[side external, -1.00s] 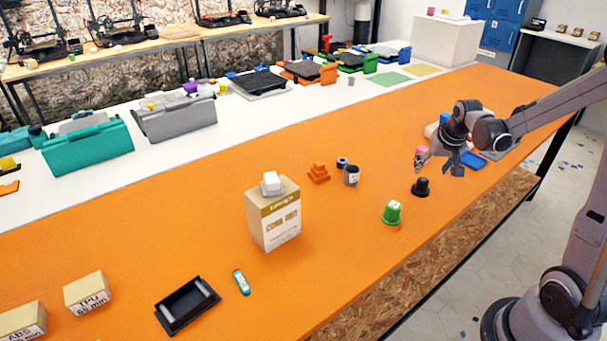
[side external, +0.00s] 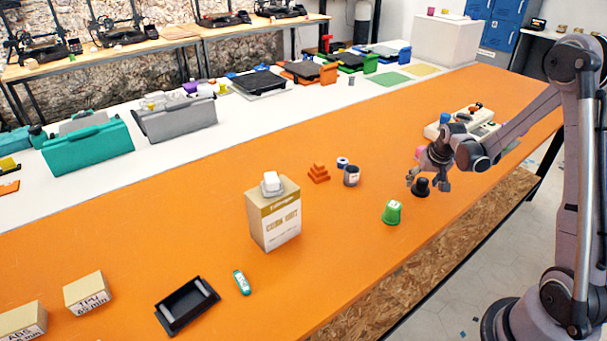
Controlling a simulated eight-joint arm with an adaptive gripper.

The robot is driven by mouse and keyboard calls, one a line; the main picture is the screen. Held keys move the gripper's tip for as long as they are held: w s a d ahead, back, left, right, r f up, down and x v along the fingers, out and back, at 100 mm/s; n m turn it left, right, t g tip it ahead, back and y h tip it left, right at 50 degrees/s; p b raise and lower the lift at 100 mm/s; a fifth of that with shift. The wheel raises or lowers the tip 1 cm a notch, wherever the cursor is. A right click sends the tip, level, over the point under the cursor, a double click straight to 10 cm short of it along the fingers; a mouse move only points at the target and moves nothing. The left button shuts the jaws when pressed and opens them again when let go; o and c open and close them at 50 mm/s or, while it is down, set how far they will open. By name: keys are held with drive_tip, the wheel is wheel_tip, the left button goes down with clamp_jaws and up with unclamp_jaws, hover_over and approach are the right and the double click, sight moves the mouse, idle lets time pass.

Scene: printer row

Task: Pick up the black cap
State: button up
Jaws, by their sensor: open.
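The black cap (side external: 421,188) stands on the orange table, behind and to the right of the green cup-shaped piece. My gripper (side external: 427,184) is open, with one finger to the left of the cap and the other to the right in the side external view. The fingertips are near the height of the cap. I cannot tell whether the cap lies fully between the fingers in depth or whether they touch it.
A green cup-shaped piece (side external: 392,212) stands close by. A cardboard box (side external: 274,222) stands further left. A beige device (side external: 470,124) is behind my arm.

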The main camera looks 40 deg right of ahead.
drive_tip(key=c, duration=1.3)
drive_tip(key=shift+o, duration=0.2)
